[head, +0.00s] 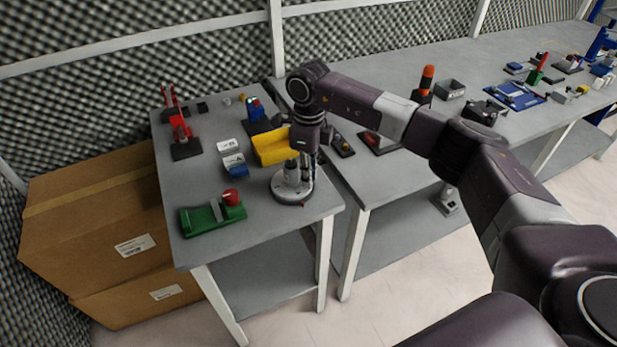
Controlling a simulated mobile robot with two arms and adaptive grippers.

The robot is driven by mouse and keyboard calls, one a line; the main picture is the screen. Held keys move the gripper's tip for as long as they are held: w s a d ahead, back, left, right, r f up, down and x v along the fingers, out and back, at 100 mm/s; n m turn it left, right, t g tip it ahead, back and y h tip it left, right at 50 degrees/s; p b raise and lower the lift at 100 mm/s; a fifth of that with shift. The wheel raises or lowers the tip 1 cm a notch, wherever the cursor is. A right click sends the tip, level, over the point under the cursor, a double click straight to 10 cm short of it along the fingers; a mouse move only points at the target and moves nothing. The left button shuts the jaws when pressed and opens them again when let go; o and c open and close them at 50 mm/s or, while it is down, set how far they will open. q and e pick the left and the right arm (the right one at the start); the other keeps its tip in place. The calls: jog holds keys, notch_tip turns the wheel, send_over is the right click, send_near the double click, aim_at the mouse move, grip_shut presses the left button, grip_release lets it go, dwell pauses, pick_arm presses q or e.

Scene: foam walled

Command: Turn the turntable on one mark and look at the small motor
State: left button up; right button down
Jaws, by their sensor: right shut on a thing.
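The turntable (292,196) is a round, pale grey disc on a dark base with a small red mark at its front edge. It sits near the right front corner of the left table. A small grey upright cylinder (291,173), which looks like the small motor, stands on the disc. My right gripper (308,170) points down at the disc, just right of the cylinder. It is shut on a part of the turntable, largely hidden by the fingers. My left gripper is not in view.
A yellow bin (275,147) stands close behind the turntable. A green fixture with a red knob (231,196) is to the left, and a red clamp stand (180,130) is farther back. Large cardboard boxes (100,220) stand beside the table.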

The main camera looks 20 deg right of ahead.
jog(key=shift+w+r, duration=0.1)
dwell(0.4)
jog(key=c, duration=1.9)
grip_release()
notch_tip(320, 180, up, 12)
